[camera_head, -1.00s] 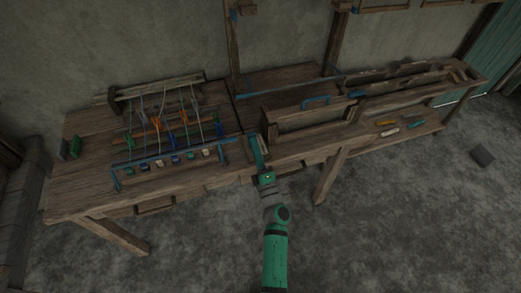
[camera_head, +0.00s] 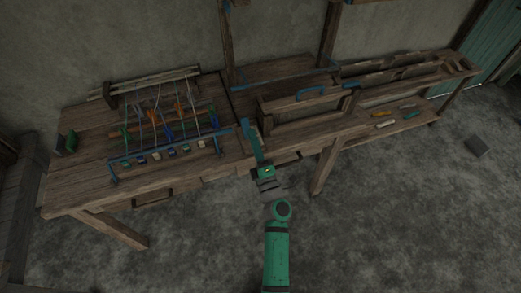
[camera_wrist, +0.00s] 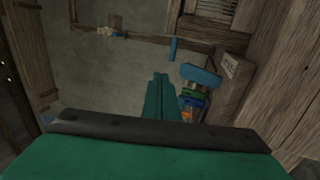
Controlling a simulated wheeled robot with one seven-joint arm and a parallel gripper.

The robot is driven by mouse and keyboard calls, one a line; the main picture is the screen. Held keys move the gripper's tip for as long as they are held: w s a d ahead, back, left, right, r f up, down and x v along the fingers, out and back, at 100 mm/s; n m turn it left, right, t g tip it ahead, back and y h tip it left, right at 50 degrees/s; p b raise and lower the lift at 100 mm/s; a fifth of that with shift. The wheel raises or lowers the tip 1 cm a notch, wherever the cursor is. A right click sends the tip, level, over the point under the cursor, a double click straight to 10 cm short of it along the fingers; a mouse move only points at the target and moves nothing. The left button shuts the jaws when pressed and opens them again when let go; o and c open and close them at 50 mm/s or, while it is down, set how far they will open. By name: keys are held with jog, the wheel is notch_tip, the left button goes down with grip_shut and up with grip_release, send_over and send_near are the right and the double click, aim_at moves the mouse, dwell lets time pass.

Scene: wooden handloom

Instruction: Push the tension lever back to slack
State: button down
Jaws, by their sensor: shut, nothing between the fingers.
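My gripper (camera_head: 248,124) is at the front edge of the bench, just right of the threaded loom frame. Its long green fingers are together, with nothing between them. In the wrist view the shut fingers (camera_wrist: 160,80) point away from the camera. A blue bar (camera_wrist: 202,75), which may be the tension lever's handle, shows just right of the fingertips beside a wooden post with a pale plate (camera_wrist: 230,66). I cannot tell whether the fingers touch it. In the head view I cannot make out the lever clearly; my gripper may cover it.
The loom frame (camera_head: 170,147) with coloured threads and small weights stands left of my gripper. A wooden box with a blue handle (camera_head: 311,92) stands to the right. Coloured tools (camera_head: 383,113) lie on the right shelf. The floor in front is clear.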

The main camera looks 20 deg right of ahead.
jog(key=s+r, duration=0.3)
jog(key=s, duration=0.4)
jog(key=shift+s+a+r, duration=0.15)
jog(key=shift+s+r, duration=0.1)
jog(key=shift+s, duration=0.05)
dwell(1.1)
